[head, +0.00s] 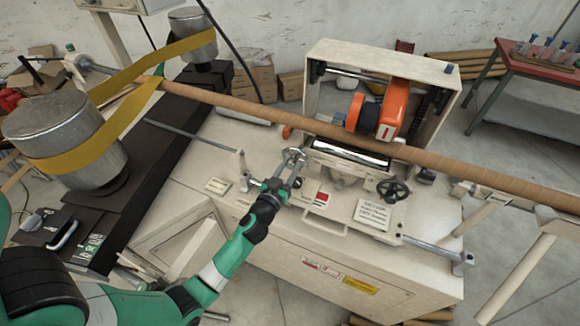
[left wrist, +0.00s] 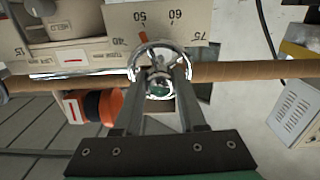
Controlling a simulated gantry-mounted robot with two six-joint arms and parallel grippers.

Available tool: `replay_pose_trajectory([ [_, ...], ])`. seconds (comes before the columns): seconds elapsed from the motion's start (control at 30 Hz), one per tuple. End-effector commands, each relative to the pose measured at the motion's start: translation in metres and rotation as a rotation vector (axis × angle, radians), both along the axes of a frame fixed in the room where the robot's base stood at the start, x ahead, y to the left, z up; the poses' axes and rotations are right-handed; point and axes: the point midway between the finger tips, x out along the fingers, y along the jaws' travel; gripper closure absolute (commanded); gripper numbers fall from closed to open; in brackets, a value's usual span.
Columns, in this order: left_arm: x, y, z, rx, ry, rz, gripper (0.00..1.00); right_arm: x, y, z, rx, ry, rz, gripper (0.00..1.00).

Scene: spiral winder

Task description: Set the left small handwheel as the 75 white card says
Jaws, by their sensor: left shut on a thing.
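The left small handwheel (head: 296,157) is a chrome wheel on the front of the cream machine, left of the orange unit. My left gripper (head: 281,187) has come up to it from the front. In the left wrist view my fingers (left wrist: 160,88) are shut on the chrome wheel (left wrist: 137,57), around its middle. Behind it a pale scale plate (left wrist: 187,28) reads 40, 50, 60 and 75. A red pointer (left wrist: 143,37) points near 50. Pale cards (head: 218,186) lie on the machine top; their print is too small to read. My right gripper is not in view.
A brown tube (head: 250,112) runs across above the machine. A black handwheel (head: 393,190) and a larger printed card (head: 373,214) are to the right of my gripper. An orange unit (head: 390,105) stands behind, and a metal drum (head: 65,140) with a yellow belt is at left.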

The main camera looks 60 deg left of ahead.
Motion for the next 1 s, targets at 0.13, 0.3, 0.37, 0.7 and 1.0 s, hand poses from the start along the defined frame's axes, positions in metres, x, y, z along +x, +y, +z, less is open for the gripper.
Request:
replay_pose_trajectory([
  [0.13,-0.0001,-0.0001,0.0001,0.001,0.001,0.0,1.0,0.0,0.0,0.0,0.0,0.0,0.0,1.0],
  [0.3,-0.0001,-0.0001,0.0001,0.014,0.012,0.0,1.0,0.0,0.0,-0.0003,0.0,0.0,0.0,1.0],
  [0.37,-0.0001,0.0,0.0001,0.027,0.022,0.0,1.0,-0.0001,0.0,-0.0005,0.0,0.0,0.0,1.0],
  [0.7,-0.0004,0.0003,0.0002,0.18,0.152,0.0,1.0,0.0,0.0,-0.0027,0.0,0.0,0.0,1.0],
  [1.0,-0.0008,0.0008,0.0007,0.393,0.333,0.0,1.0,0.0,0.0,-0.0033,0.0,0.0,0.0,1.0],
])
